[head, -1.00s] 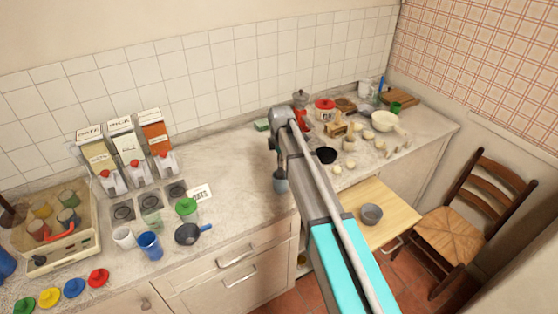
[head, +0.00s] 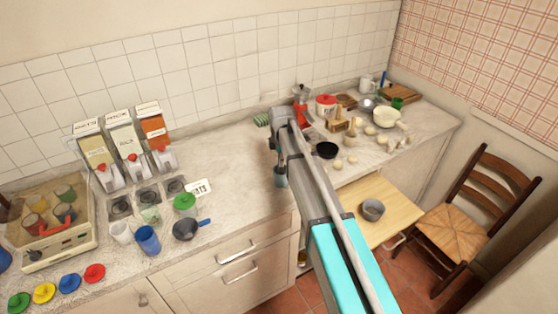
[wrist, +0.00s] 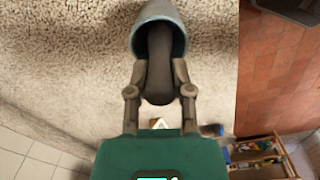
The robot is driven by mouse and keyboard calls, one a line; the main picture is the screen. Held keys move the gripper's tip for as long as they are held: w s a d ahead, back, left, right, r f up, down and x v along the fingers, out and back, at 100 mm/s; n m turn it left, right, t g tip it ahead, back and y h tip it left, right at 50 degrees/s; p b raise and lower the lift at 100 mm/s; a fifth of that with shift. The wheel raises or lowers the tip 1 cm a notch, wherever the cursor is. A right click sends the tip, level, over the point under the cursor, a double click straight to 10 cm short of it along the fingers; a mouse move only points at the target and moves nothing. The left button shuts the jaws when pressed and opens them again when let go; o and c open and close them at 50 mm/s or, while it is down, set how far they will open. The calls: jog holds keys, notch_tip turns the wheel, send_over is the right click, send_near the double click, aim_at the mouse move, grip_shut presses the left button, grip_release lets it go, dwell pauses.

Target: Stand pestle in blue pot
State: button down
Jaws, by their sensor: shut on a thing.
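My gripper (wrist: 159,72) is shut on a dark grey pestle (wrist: 159,82). The pestle's far end reaches into the mouth of a blue-grey pot (wrist: 148,14) in the wrist view, and its near end sticks out between the fingers. The pot's rim surrounds the pestle there; whether the pestle touches the bottom is hidden. In the head view the pot (head: 281,181) shows below my gripper (head: 279,160), near the counter's front edge. The fingers and pestle are small and mostly covered by my arm there.
A blue cup (head: 148,240), a green-lidded jar (head: 185,204) and a small dark pan (head: 186,229) stand to the left. A black bowl (head: 327,149) and several pale pieces lie to the right. A grey bowl (head: 373,210) sits on the lower wooden board (head: 400,207).

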jog(key=shift+c, duration=2.2)
grip_release()
